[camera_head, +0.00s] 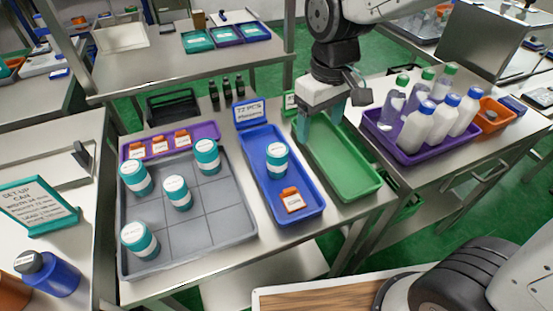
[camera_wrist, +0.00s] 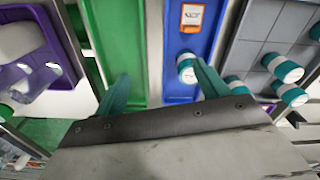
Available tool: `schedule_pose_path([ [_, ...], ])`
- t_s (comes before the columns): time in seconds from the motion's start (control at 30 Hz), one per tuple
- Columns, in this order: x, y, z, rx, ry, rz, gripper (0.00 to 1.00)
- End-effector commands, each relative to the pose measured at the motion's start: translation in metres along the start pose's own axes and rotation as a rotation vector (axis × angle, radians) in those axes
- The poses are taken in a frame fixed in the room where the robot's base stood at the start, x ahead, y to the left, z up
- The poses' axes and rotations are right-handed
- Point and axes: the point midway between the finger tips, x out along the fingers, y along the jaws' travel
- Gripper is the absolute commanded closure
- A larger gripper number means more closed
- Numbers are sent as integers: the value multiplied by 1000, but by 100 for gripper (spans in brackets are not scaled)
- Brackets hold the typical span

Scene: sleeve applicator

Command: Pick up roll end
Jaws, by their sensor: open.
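A teal-and-white roll (camera_head: 277,160) stands upright in the blue tray (camera_head: 262,210), behind an orange tag (camera_head: 292,200). It also shows in the wrist view (camera_wrist: 186,66), close beside my right-hand finger. Several similar rolls, such as this one (camera_head: 177,193), stand on the grey gridded tray (camera_head: 205,235). I cannot tell which piece is the roll end. My gripper (camera_head: 322,125) is above the back of the green tray (camera_head: 350,170), to the right of the blue tray's roll. In the wrist view its teal fingers (camera_wrist: 163,86) are spread, with nothing between them.
A purple tray of bottles (camera_head: 398,148) stands on the bench to the right. A sign (camera_head: 249,112) stands behind the blue tray, and small black bottles (camera_head: 227,90) stand left of it. A purple tray with orange tags (camera_head: 205,130) lies behind the grey tray. The green tray looks empty.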

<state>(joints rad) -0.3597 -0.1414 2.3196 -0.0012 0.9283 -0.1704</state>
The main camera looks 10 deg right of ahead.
Motion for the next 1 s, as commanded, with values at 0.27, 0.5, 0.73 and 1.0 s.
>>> schedule_pose_path([
  [0.27, 60, -45, -61, -194, -32, -10, 27],
  [0.5, 84, -52, -69, -223, -36, -11, 27],
  [0.73, 112, -51, -68, -220, -38, -11, 27],
  [1.0, 146, -50, -69, -220, -35, -11, 27],
])
